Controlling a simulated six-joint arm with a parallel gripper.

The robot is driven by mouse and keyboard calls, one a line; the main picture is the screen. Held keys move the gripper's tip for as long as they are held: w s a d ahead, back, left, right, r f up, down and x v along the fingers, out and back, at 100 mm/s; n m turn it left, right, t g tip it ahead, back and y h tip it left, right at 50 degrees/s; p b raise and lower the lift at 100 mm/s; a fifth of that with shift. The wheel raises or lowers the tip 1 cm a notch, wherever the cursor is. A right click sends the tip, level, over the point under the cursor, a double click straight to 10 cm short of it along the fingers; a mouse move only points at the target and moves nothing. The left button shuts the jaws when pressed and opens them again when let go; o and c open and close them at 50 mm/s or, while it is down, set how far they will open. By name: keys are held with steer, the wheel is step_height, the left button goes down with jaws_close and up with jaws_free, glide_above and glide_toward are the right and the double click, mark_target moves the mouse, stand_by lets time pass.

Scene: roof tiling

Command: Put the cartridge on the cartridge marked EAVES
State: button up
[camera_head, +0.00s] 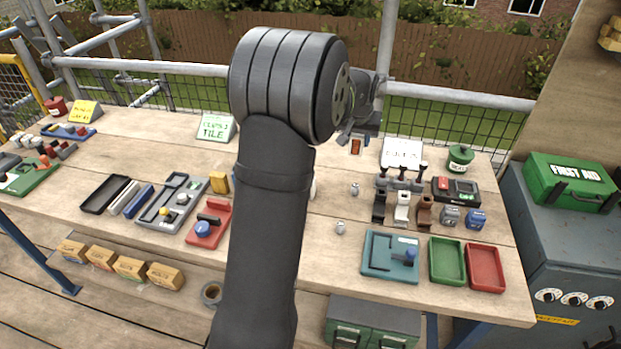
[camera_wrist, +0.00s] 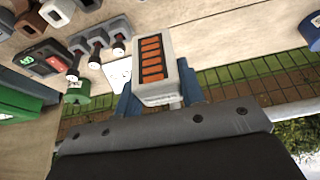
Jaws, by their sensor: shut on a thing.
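My gripper (camera_wrist: 160,88) is shut on a pale cartridge (camera_wrist: 152,66) with a row of orange bars on its face. In the head view my gripper (camera_head: 360,132) is beyond my arm, near the far edge of the bench. There the cartridge (camera_head: 356,146) shows as a small white and orange block. It appears to be held clear of the bench, though its height is hard to judge. I cannot read the word EAVES on anything in either view, so I cannot tell which thing is the cartridge so marked.
A rack of black-handled tools (camera_head: 400,182), a black device (camera_head: 456,190) and a green canister (camera_head: 461,157) stand right of the gripper. Green (camera_head: 447,282) and red (camera_head: 501,288) trays lie near the front edge. A railing (camera_head: 440,94) runs behind the bench (camera_head: 330,262).

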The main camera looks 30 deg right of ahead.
steer(key=s+a+r, duration=0.2)
steer(key=s+a, duration=0.2)
steer(key=a, duration=0.4)
steer(key=shift+n, duration=0.3)
steer(key=w+a+f, duration=0.1)
steer(key=w+f, duration=0.1)
steer(key=w, duration=0.1)
steer(key=w+a+f, duration=0.1)
steer(key=w+f, duration=0.1)
steer(key=w, duration=0.1)
steer(key=w+a+f, duration=0.2)
steer(key=w+f, duration=0.1)
steer(key=w, duration=0.1)
steer(key=shift+w, duration=0.1)
steer(key=shift+f, duration=2.05)
steer(key=shift+f, duration=0.1)
steer(key=shift+f, duration=0.1)
steer(key=o, duration=1)
